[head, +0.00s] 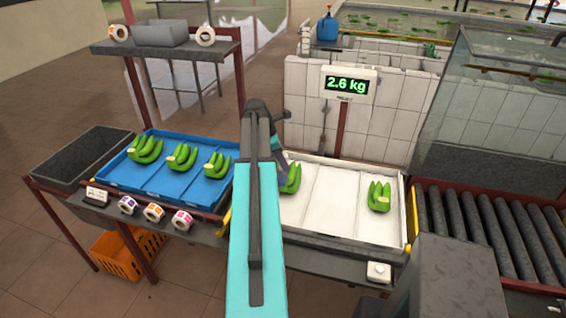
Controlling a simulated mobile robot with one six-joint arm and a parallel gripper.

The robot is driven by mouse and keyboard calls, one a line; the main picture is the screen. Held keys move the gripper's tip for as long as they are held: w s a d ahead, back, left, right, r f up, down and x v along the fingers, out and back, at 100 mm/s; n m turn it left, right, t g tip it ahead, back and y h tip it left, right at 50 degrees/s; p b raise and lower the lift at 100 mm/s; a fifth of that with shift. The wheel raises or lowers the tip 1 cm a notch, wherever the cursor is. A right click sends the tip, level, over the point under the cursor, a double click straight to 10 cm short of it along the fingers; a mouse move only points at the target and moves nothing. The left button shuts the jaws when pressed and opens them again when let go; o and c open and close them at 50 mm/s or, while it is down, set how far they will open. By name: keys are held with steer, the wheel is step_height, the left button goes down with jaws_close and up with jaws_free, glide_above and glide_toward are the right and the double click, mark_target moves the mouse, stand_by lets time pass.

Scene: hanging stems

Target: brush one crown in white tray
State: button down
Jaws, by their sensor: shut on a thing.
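The white tray (330,207) is on the bench right of centre, split into compartments. One green banana hand (380,197) lies in its right compartment. Another green banana hand (291,178) is in its left compartment, partly behind my arm. My gripper (283,164) is at that left hand, mostly hidden by my teal arm. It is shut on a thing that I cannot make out. I cannot tell whether it touches the left hand's crown.
A blue tray (170,188) with several green banana hands stands left of my arm. A scale display (347,85) reading 2.6 kg rises behind the white tray. A roller conveyor (480,225) lies at the right. The white tray's middle compartment is empty.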

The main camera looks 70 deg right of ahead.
steer(key=shift+r, duration=4.25)
steer(key=w+a+f+n+b, duration=0.1)
steer(key=w+a+f+b, duration=0.25)
steer(key=w+a, duration=1.1)
steer(key=w+a+f+n+b, duration=0.1)
steer(key=w+a+f+b, duration=0.3)
steer(key=w+a, duration=1.1)
steer(key=w+a+f+n+b, duration=0.1)
steer(key=w+a+f+b, duration=0.1)
steer(key=a, duration=1)
steer(key=w+a+f+n+t+b, duration=0.1)
steer(key=w+a+f, duration=0.3)
steer(key=a, duration=0.9)
steer(key=w+a+f+h+b, duration=0.1)
steer(key=w+a+f+b, duration=0.2)
steer(key=w+a, duration=0.4)
steer(key=a, duration=0.5)
steer(key=shift+a+f+n, duration=0.35)
steer(key=shift+a+n, duration=0.05)
